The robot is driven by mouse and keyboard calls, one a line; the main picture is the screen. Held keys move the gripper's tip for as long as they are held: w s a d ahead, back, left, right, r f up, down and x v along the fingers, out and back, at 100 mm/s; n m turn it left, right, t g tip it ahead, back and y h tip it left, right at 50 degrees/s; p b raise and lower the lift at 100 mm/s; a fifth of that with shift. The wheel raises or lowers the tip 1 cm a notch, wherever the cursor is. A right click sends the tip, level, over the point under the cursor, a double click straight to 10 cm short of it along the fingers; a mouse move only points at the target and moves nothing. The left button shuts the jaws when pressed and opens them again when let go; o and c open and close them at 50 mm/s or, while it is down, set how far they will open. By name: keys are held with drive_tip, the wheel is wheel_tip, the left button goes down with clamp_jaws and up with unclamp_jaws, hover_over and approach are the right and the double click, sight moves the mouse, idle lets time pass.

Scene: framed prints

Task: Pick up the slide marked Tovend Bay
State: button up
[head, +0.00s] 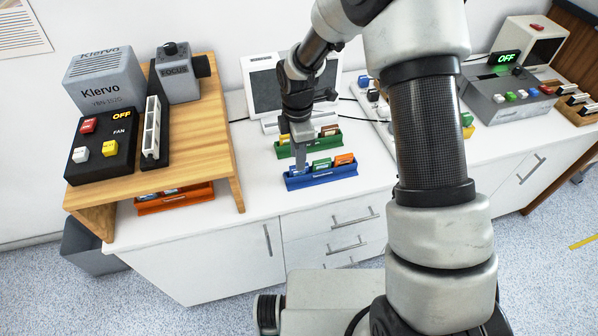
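Several small slides stand in a blue rack (322,181) on the white counter. A green slide (322,164) is in its middle and an orange slide (345,160) at its right end. A bluish slide at its left end is partly hidden by my gripper (300,166). My gripper points down at that left end, very near or touching the slide there; I cannot tell which, nor whether the fingers are open. A green rack (334,145) with more slides stands just behind. The slide labels are too small to read, so I cannot tell which is marked Tovend Bay.
A wooden stand (200,120) at left carries the Klervo unit (104,80) and a focus box (178,80). An orange rack (172,203) sits beneath it. A monitor (285,88) stands behind the racks. A grey keyed device (512,100) is at right. My arm hides the counter's middle right.

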drive_tip(key=f, duration=0.3)
drive_tip(key=shift+w+d+f, duration=0.15)
drive_tip(key=shift+w+f, duration=0.05)
drive_tip(key=shift+f, duration=0.05)
clamp_jaws()
